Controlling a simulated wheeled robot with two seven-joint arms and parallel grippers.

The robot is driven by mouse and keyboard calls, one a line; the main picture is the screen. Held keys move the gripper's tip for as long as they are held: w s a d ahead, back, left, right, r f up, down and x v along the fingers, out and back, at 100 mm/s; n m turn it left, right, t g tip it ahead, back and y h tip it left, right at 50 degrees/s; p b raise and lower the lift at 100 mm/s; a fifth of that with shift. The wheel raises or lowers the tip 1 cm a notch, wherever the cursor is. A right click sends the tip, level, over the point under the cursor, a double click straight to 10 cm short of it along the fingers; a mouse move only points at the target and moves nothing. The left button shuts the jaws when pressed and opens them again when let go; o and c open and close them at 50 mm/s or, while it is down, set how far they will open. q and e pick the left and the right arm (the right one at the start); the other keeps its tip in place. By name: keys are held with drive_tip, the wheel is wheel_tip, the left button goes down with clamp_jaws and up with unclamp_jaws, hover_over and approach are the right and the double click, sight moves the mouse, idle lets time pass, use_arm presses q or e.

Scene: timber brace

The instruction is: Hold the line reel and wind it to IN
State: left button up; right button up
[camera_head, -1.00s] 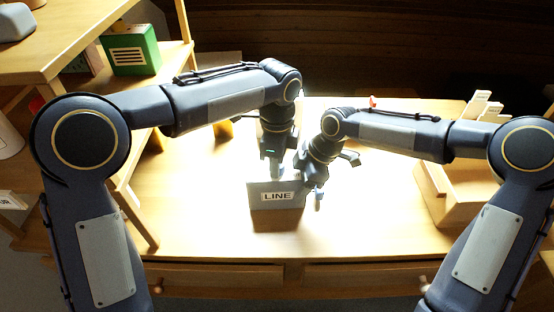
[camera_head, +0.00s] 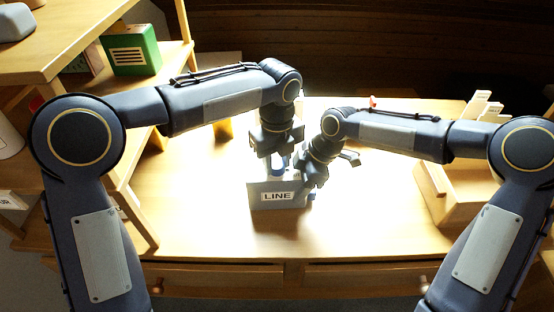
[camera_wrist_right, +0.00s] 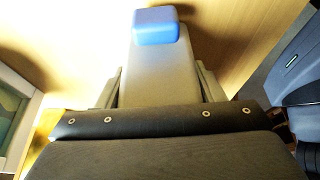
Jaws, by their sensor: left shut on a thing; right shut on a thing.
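The line reel (camera_head: 262,202) is a grey box with a white LINE label, standing on the bright desk in the middle of the head view. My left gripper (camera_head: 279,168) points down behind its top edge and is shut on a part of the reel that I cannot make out. My right gripper (camera_head: 308,192) comes in from the right and is shut on the reel at its right side. The reel's winding mark cannot be seen.
A wooden shelf (camera_head: 60,55) with a green box (camera_head: 131,48) stands at the left. A wooden box (camera_head: 462,200) with pale upright pieces (camera_head: 483,105) is at the right. Drawers (camera_head: 215,277) line the desk front. The desk in front of the reel is clear.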

sight(276, 163)
use_arm(q)
drive_tip(key=shift+m, duration=0.5)
drive_tip(key=o, duration=1)
use_arm(e)
drive_tip(key=shift+s, duration=0.1)
use_arm(q)
drive_tip(key=shift+d, duration=0.1)
drive_tip(key=shift+r, duration=4.05)
use_arm(e)
drive_tip(key=o, duration=1.2)
